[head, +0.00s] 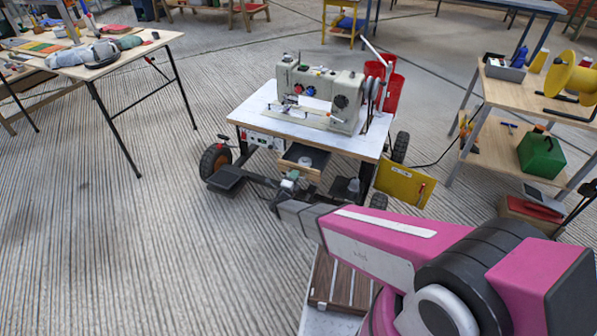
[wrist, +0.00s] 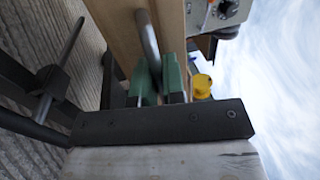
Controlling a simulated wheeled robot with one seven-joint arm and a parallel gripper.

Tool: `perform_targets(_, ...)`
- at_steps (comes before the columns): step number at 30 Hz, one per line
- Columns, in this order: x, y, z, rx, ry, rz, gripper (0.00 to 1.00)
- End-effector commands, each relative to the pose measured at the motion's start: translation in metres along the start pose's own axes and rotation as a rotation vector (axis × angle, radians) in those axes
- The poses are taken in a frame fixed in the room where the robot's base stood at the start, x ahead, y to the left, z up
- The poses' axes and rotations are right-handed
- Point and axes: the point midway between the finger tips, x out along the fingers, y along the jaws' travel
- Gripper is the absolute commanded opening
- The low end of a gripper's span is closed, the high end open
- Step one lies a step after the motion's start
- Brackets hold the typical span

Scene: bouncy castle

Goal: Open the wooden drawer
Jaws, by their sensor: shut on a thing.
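The wooden drawer (head: 312,174) is under the white-topped sewing machine cart (head: 262,118) in the head view. It stands partly out, and its dark inside with a round grey thing shows. In the wrist view its pale wooden front (wrist: 120,22) runs beside a grey metal bar handle (wrist: 148,38). My gripper (wrist: 158,84) has green fingertips, one on each side of the handle, and is shut on it. In the head view my gripper (head: 290,184) is small, in front of the drawer, and its grip is hard to make out.
A sewing machine (head: 320,95) stands on the cart. A black wheel (head: 215,160) and a pedal (head: 228,178) are at the cart's left. A yellow panel (head: 404,186) is at its right. A work table (head: 115,68) stands left, shelves (head: 500,140) right. Floor at front left is clear.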

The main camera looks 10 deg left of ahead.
Motion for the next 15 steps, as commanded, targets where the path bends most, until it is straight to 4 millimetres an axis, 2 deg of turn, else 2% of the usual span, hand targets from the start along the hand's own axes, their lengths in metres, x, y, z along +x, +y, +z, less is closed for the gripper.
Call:
perform_targets(6,-0.0114,-0.0019,0.0,0.0,0.0,0.001,0.0)
perform_targets(15,-0.0133,-0.002,0.0,0.0,0.001,0.001,0.0)
